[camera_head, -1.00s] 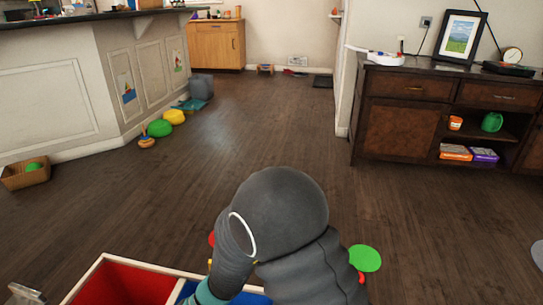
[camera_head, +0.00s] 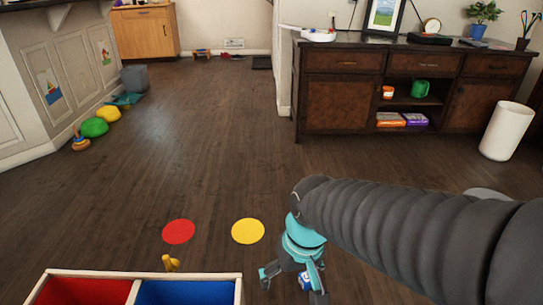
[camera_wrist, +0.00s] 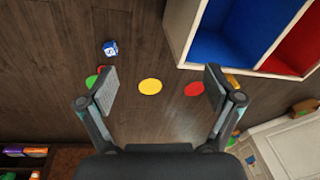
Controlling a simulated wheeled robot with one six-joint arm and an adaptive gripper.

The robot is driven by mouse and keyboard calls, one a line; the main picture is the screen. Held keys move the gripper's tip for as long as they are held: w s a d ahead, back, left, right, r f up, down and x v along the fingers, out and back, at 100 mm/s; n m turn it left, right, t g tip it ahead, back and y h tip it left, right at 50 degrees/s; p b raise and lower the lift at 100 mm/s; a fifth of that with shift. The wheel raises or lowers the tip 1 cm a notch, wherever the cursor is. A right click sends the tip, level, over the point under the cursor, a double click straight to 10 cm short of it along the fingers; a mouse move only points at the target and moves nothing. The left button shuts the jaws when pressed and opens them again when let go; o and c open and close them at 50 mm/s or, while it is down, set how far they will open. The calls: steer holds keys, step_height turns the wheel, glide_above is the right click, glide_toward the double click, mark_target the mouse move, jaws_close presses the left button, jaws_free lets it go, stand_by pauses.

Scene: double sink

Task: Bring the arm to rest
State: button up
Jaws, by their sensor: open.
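My gripper (camera_head: 291,288) hangs fingers-down at the bottom of the head view, right of the two-part box. In the wrist view my gripper (camera_wrist: 160,88) has its fingers wide apart with nothing between the pads. My dark ribbed arm reaches in from the right edge of the head view.
A box with red and blue compartments (camera_head: 145,273) stands at bottom left, a small yellow object (camera_head: 170,263) beside it. Red (camera_head: 179,232) and yellow (camera_head: 248,231) discs lie on the floor. A dark cabinet (camera_head: 345,104) and white bin (camera_head: 507,131) stand right. Mid-floor is clear.

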steer(key=s+d+r+m+t+h, duration=0.1)
steer(key=s+d+r+m+t, duration=0.1)
steer(key=d+r, duration=0.7)
steer(key=d+m+t, duration=0.1)
steer(key=d+t, duration=0.1)
steer(key=d, duration=0.1)
steer(key=shift+s+d+t+h, duration=0.2)
steer(key=shift+t+h, duration=0.1)
steer(key=shift+t, duration=0.1)
